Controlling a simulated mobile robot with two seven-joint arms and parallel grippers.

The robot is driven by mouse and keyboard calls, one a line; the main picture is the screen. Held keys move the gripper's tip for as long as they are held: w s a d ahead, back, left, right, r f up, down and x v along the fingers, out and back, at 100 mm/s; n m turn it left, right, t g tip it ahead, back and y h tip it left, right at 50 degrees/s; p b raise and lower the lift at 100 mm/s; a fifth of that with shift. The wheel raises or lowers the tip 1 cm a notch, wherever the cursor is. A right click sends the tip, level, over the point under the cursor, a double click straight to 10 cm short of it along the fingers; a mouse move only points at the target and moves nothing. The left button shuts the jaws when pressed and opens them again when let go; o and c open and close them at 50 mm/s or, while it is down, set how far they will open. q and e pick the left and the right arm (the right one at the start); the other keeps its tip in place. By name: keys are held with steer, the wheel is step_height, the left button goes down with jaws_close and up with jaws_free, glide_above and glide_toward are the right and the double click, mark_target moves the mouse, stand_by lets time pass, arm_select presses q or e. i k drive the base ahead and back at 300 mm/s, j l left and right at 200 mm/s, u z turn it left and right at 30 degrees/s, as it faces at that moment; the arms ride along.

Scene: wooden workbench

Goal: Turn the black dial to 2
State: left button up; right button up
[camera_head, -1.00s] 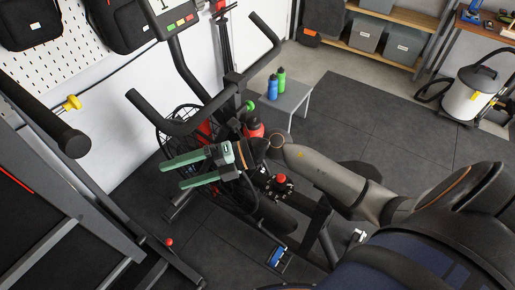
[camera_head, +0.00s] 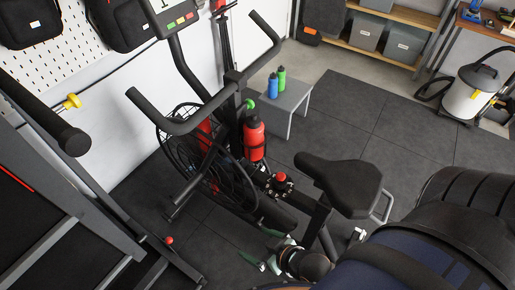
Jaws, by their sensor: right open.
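The exercise bike (camera_head: 262,212) stands in the middle of the view. On its frame sits a red knob (camera_head: 280,178) on a black base with small pale marks. I cannot make out a black dial or its numbers for sure; this black base may be part of it. My right gripper (camera_head: 257,247) is low at the bottom centre, beside the lower bike frame and below the red knob. Its pale green fingers are apart and empty, partly hidden by its dark wrist. My left gripper is not in view.
A red bottle (camera_head: 254,138) stands on the bike's frame near the black seat (camera_head: 340,185). A treadmill (camera_head: 60,225) is at the left. A grey side table (camera_head: 285,97) with two bottles stands behind. Open floor mat (camera_head: 395,125) lies at the right.

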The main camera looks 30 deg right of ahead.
mark_target(279, 185)
steer(key=k+j+z, duration=0.1)
steer(key=z, duration=0.2)
steer(key=k+z, duration=0.15)
steer(key=z, duration=0.15)
steer(key=i+l+z, duration=0.1)
steer(key=z, duration=0.5)
steer(key=i+j, duration=0.05)
steer(key=i, duration=0.05)
